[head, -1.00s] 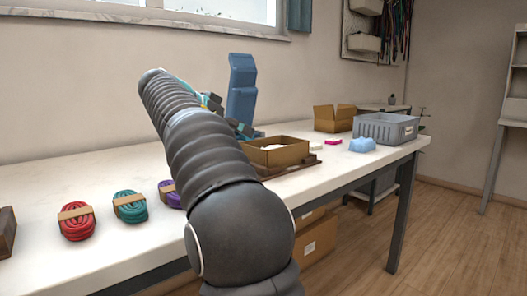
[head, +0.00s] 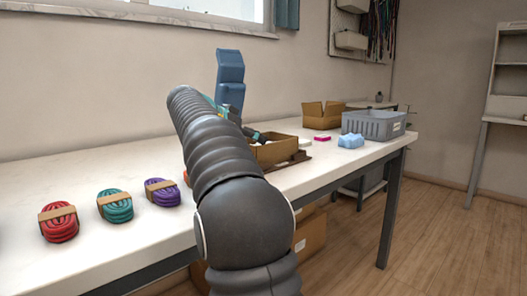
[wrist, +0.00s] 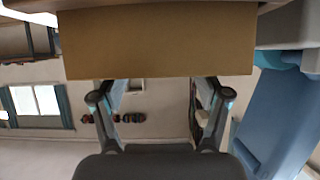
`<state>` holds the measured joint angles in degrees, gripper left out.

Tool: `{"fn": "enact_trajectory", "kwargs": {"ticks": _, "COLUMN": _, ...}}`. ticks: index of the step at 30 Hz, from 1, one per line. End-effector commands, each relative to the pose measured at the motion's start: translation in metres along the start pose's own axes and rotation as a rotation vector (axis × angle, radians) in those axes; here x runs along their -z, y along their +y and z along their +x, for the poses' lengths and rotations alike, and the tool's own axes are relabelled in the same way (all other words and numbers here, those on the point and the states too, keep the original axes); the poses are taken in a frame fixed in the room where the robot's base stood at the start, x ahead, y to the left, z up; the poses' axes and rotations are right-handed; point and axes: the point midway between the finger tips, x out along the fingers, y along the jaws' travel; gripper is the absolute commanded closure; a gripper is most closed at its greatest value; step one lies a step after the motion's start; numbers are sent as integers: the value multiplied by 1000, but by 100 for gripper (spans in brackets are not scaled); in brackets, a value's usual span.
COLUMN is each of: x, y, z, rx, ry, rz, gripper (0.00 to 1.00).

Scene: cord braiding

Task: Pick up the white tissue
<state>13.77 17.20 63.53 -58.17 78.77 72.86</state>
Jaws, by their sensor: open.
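My gripper (wrist: 160,88) is open, with its two fingers spread apart and nothing seen between them. In the head view its dark end (head: 254,134) is at the back left of an open cardboard box (head: 280,153), largely behind my arm. A brown cardboard panel (wrist: 158,42) fills the top of the wrist view, just beyond the fingertips. I cannot make out the white tissue for certain. A small whitish patch (head: 305,142) shows at the box's right side, too small to identify. The inside of the box is mostly hidden.
Red (head: 59,222), teal (head: 115,205) and purple (head: 162,192) cord bundles lie on the white table (head: 90,178). At the right are a light blue lump (head: 350,141), a pink block (head: 322,138), a grey crate (head: 374,125) and another open carton (head: 323,116).

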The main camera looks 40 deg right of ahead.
Motion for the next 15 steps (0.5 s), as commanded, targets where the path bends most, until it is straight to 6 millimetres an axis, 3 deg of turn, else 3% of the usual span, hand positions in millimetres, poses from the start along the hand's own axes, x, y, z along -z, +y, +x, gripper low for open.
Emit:
{"fn": "enact_trajectory", "kwargs": {"ticks": 6, "x": 1, "y": 0, "z": 31, "rx": -4, "ry": -1, "rz": 0, "gripper": 25}}
{"fn": "enact_trajectory", "kwargs": {"ticks": 14, "x": 1, "y": 0, "z": 35, "rx": 0, "ry": 0, "rz": 0, "gripper": 25}}
{"fn": "enact_trajectory", "kwargs": {"ticks": 15, "x": 1, "y": 0, "z": 35, "rx": 0, "ry": 0, "rz": 0, "gripper": 32}}
